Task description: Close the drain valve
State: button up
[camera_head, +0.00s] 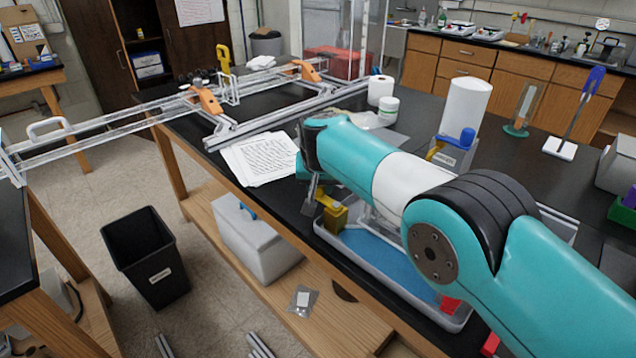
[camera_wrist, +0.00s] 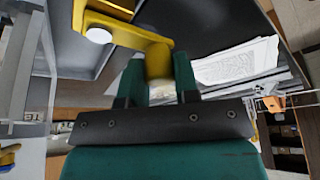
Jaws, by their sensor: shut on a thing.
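The drain valve (camera_head: 335,216) is a yellow fitting at the near left corner of a grey tray (camera_head: 390,279) with a blue floor. In the wrist view its yellow body (camera_wrist: 120,30) reaches from the top towards my fingers, with a pale round end on its left. My gripper (camera_wrist: 158,84) has its two teal fingers shut on the yellow handle of the valve. In the head view my gripper (camera_head: 314,195) is at the left side of the valve, mostly hidden behind my wrist. How far the handle is turned I cannot tell.
Printed papers (camera_head: 260,158) lie left of my gripper on the black bench. A white bin (camera_head: 258,238) stands on the shelf below, and a black waste bin (camera_head: 146,257) on the floor. Metal rails (camera_head: 290,110) lie across the bench's far left. Bottles and a paper roll (camera_head: 465,106) stand behind my arm.

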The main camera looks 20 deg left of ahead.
dwell(0.4)
jog(key=o, duration=0.9)
jog(key=b+v, duration=0.3)
jog(key=v, duration=1.4)
jog(key=shift+s+r, duration=0.15)
jog(key=shift+r, duration=0.05)
jog(key=s+d+r+n+g, duration=0.1)
jog(key=d+r, duration=0.1)
jog(key=d, duration=0.9)
jog(key=s+d+r+n, duration=0.1)
jog(key=d+r, duration=0.1)
jog(key=d, duration=0.9)
jog(key=s+d+f+g, duration=0.1)
jog(key=s+d, duration=0.3)
jog(key=s, duration=0.3)
jog(key=s+d+f+g+y, duration=0.1)
jog(key=s+d+f, duration=0.1)
jog(key=s+d, duration=0.3)
jog(key=s+d+f+g+y, duration=0.1)
jog(key=s+d, duration=0.3)
jog(key=s, duration=0.6)
jog(key=shift+s+d+f, duration=0.2)
jog(key=shift+f, duration=0.15)
jog(key=shift+s+d+f, duration=0.2)
jog(key=shift+f, duration=0.2)
